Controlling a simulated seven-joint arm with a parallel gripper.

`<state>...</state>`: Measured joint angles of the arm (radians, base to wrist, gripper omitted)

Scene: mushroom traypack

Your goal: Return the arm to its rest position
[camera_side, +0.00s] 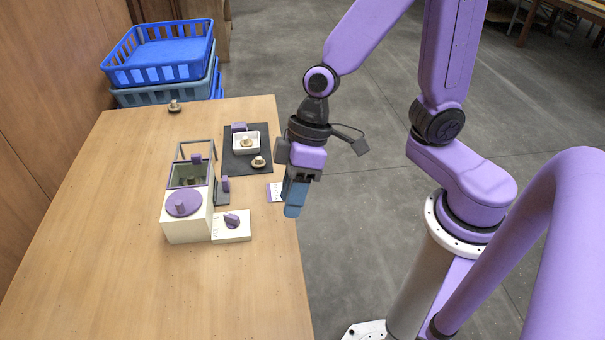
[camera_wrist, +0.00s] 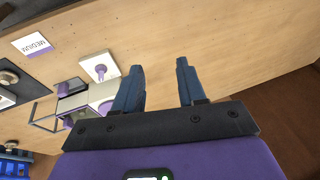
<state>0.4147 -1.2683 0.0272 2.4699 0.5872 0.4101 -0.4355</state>
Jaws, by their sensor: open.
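My gripper (camera_side: 291,208) hangs over the right edge of the wooden table (camera_side: 130,270), fingers pointing down in the side view. The wrist view shows its two blue fingers apart with nothing between them (camera_wrist: 160,78). A brown mushroom (camera_side: 246,142) is in a small white tray (camera_side: 258,149) on a dark mat (camera_side: 234,162). Another mushroom (camera_side: 258,162) lies on the mat in front of the tray. A third mushroom (camera_side: 174,105) is alone near the table's far edge. My gripper is apart from all of them.
A white machine (camera_side: 187,230) with a purple disc stands mid-table. Beside it is a white plate with a purple knob (camera_side: 232,221). A card reading MEDIUM (camera_wrist: 36,44) lies near the table edge. Blue crates (camera_side: 158,75) are stacked beyond the table. The front of the table is clear.

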